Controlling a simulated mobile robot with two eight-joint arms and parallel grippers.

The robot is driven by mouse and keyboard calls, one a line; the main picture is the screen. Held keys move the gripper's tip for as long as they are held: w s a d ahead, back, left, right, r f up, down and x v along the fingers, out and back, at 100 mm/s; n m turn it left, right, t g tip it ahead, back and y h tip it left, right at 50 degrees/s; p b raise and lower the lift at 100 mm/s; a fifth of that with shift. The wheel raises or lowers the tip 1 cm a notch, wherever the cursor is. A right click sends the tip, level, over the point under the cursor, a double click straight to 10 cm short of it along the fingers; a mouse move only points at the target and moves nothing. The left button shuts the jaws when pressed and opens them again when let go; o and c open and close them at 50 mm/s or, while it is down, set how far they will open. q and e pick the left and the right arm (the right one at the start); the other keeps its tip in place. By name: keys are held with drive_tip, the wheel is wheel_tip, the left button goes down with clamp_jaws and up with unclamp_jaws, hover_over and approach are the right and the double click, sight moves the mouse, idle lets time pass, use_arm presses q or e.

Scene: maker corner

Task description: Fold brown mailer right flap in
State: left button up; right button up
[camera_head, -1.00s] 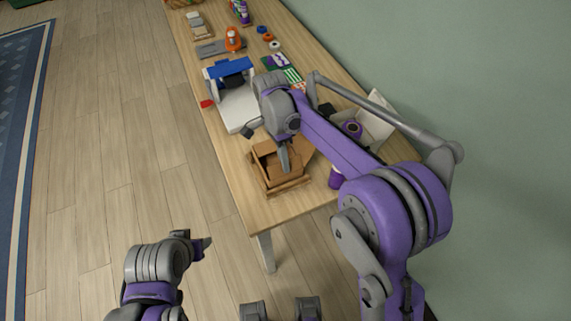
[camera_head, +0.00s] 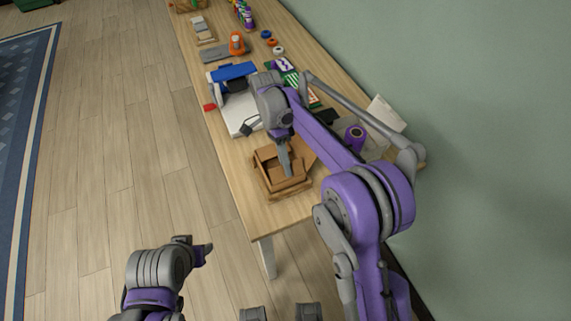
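The brown mailer (camera_head: 268,182) is an open cardboard box near the front end of the wooden table. Its right flap (camera_head: 306,152) stands out to the right, partly hidden behind my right arm. My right gripper (camera_head: 285,168) points down at the mailer's inside, near its right side. Its fingers look close together, but their opening cannot be made out, nor whether they touch the cardboard. My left gripper (camera_head: 208,250) is away from the table, over the floor at the lower left, with its fingertips too small to judge.
A white and blue machine (camera_head: 233,100) stands behind the mailer. A purple spool (camera_head: 355,133) and a white open box (camera_head: 384,113) are to the right, partly behind my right arm. An orange tool (camera_head: 236,43) and several small items lie farther back. The table's left edge is close to the mailer.

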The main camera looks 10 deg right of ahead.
drive_tip(key=shift+o, duration=1.2)
drive_tip(key=p+v, duration=0.1)
drive_tip(key=v, duration=0.9)
drive_tip(key=shift+w+r, duration=0.25)
drive_tip(key=shift+r, duration=0.1)
